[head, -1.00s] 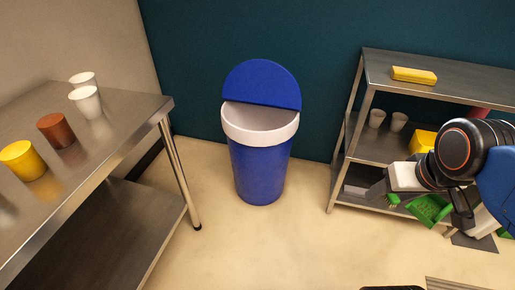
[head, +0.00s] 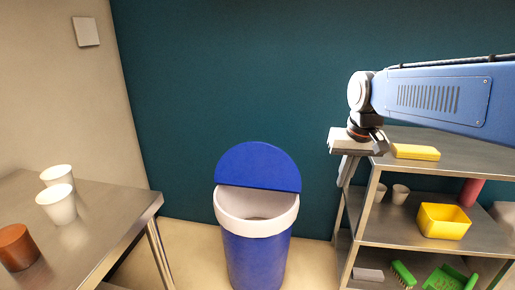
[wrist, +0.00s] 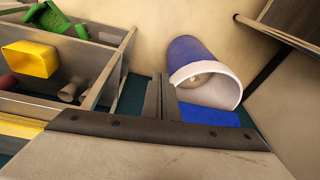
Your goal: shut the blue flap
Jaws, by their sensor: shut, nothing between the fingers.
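The blue flap (head: 258,167) stands raised at the back of the bin's white rim (head: 256,226), so the bin is open. The blue bin (head: 256,260) stands on the floor against the teal wall. In the wrist view the flap (wrist: 208,117) shows partly behind my gripper's edge, with the bin (wrist: 187,52) beyond it and a pale round thing visible inside.
A steel table (head: 95,235) at left bears white cups (head: 57,203) and a brown cup (head: 17,247). Floor between them is clear.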

